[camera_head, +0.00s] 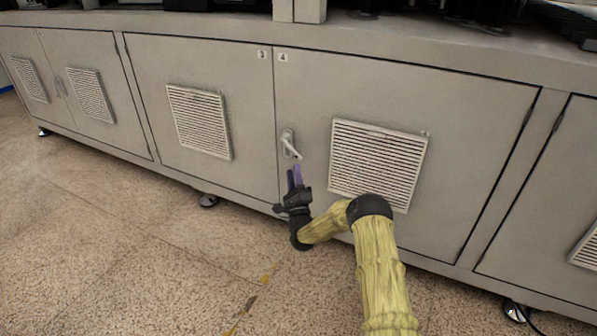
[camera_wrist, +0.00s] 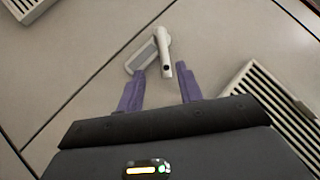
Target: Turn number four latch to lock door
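The number four door (camera_head: 470,120) is a grey cabinet door with a "4" label (camera_head: 283,57) at its upper left corner. Its latch (camera_head: 289,145) is a light lever handle near the door's left edge, slanting down to the right in the head view. My gripper (camera_head: 294,172) is just below the latch, with purple fingers pointing up at it. In the wrist view the latch (camera_wrist: 162,50) lies just beyond the fingertips, its lever end near the gap between them. My gripper (camera_wrist: 161,72) is open, with nothing between its fingers. Whether a finger touches the lever cannot be told.
A louvred vent (camera_head: 378,160) is on the door right of the latch and also shows in the wrist view (camera_wrist: 275,100). The number three door (camera_head: 195,110) stands flush to the left, with its own vent (camera_head: 199,122). The speckled floor (camera_head: 130,250) in front is clear.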

